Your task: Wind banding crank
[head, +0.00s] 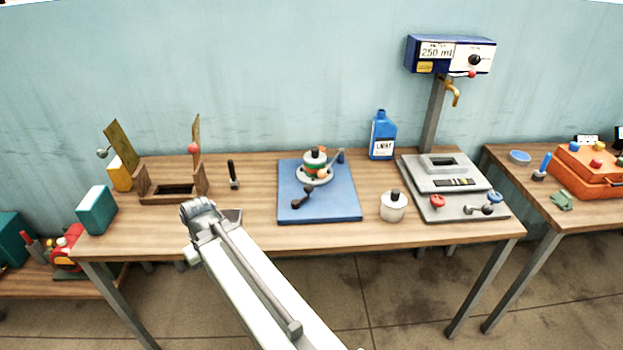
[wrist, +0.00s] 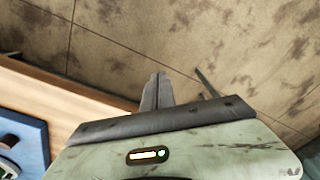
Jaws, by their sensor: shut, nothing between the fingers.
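The banding device stands on a blue board (head: 290,208) in the middle of the table, with a round grey base and a green, white and red drum (head: 315,163) topped by a black knob. Its crank (head: 302,197) has a dark knob and sticks out toward the board's front left. In the wrist view, a corner of the blue board (wrist: 32,135) shows at lower left. My gripper (wrist: 158,75) is shut and empty, its fingertips seen against the floor beyond the table edge, apart from the crank. In the head view I cannot make out the fingers clearly.
A wooden stand (head: 175,197) is on the left. A white pot (head: 393,206), a blue bottle (head: 383,135) and a grey metering plate (head: 453,192) under a blue dispenser (head: 450,55) are on the right. Bare wood lies along the table's front edge.

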